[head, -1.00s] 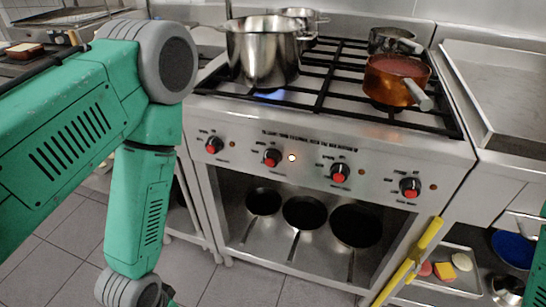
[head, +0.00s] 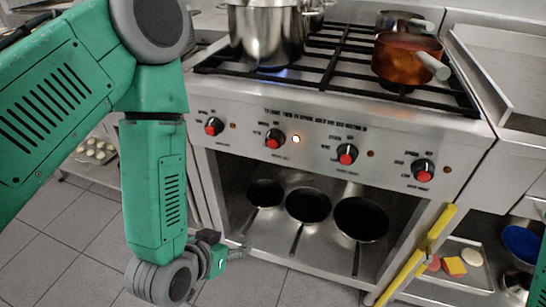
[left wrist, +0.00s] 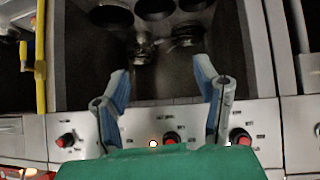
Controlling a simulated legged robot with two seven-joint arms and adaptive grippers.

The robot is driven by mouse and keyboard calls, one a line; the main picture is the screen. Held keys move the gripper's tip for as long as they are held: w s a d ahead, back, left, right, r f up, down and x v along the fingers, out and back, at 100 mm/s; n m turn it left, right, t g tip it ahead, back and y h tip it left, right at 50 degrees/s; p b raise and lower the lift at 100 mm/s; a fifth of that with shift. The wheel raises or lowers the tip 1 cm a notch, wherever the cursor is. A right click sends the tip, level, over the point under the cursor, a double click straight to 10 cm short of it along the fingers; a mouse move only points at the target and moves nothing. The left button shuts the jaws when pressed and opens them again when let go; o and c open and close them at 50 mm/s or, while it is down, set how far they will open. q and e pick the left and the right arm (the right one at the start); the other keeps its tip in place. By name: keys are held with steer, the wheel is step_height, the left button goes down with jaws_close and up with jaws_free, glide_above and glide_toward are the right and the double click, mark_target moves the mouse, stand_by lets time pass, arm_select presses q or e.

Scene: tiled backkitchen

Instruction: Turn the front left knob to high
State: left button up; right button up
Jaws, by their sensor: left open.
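The stove front carries a row of black knobs with red faces. They are the leftmost knob (head: 214,126), the second knob (head: 274,138) beside a lit lamp (head: 297,139), the third knob (head: 347,154) and the rightmost knob (head: 423,170). Their labels are too small to read, so I cannot tell which one is the front left knob. My left gripper (head: 239,252) is low in front of the stove, below the knobs and apart from them. In the upside-down left wrist view, its blue-grey fingers (left wrist: 163,87) are spread and empty. The right gripper is out of view.
A copper saucepan (head: 407,60) sits at the right. Pans (head: 308,205) lie on the shelf below. A yellow handle (head: 418,256) slants at the right.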

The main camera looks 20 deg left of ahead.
arm_select(q)
steer(key=w+d+r+t+b, duration=0.3)
steer(key=w+r+t, duration=0.2)
steer(key=r, duration=0.2)
steer(key=n+t+y, duration=0.1)
steer(key=t, duration=0.3)
glide_toward(272, 145)
steer(key=w+b, duration=0.1)
steer(key=w, duration=0.4)
steer(key=w+b, duration=0.1)
steer(key=w, duration=0.5)
steer(key=shift+d+r+b, duration=0.1)
steer(key=shift+r+b, duration=0.1)
steer(key=shift+b, duration=0.15)
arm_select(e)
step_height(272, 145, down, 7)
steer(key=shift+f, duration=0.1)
arm_select(q)
steer(key=c, duration=1.1)
